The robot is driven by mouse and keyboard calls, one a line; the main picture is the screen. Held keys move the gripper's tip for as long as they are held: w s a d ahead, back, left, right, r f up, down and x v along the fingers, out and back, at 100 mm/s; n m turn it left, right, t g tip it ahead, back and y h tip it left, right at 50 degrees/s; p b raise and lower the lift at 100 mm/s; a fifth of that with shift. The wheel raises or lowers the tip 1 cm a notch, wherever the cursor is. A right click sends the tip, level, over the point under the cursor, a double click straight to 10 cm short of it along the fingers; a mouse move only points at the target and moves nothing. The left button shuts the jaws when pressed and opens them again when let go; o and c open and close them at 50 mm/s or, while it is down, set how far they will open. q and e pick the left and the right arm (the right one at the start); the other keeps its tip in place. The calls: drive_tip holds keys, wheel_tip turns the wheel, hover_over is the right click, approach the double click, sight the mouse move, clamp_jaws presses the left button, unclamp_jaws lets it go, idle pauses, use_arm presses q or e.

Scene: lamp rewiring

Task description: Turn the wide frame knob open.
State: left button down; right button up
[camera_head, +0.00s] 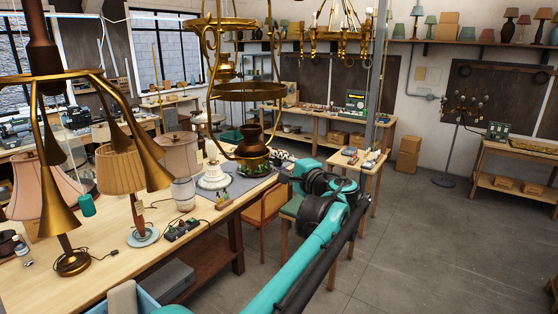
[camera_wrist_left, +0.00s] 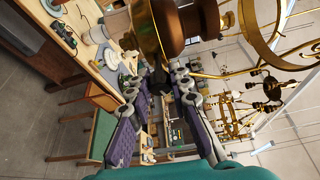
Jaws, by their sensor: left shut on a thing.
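A brass hanging lamp with a wide ring frame (camera_head: 250,93) hangs at the upper middle of the head view. Its brass and dark wood lower body (camera_head: 252,152) hangs above the workbench; in the left wrist view this body (camera_wrist_left: 168,25) fills the top middle. My left gripper (camera_head: 283,163) reaches the lamp's lower right side. In the left wrist view my left gripper (camera_wrist_left: 164,82) has its fingertips drawn close together at the lamp body, shut on the knob there. The fingertips mostly hide the knob, so its turn angle cannot be told. My right gripper is not in view.
The wooden workbench (camera_head: 110,262) carries several shaded lamps and a white lamp base (camera_head: 214,177). A large brass multi-arm fixture (camera_head: 60,85) hangs at the left. An orange chair (camera_head: 262,212) stands beside my left arm. The floor at right is clear.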

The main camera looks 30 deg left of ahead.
use_arm(q)
drive_tip(key=shift+m+g+h+p, duration=0.3)
drive_tip(key=shift+m, duration=0.7)
drive_tip(key=c, duration=1.4)
unclamp_jaws()
drive_tip(key=shift+o, duration=0.2)
drive_tip(key=v, duration=1.2)
drive_tip(key=shift+w, duration=0.1)
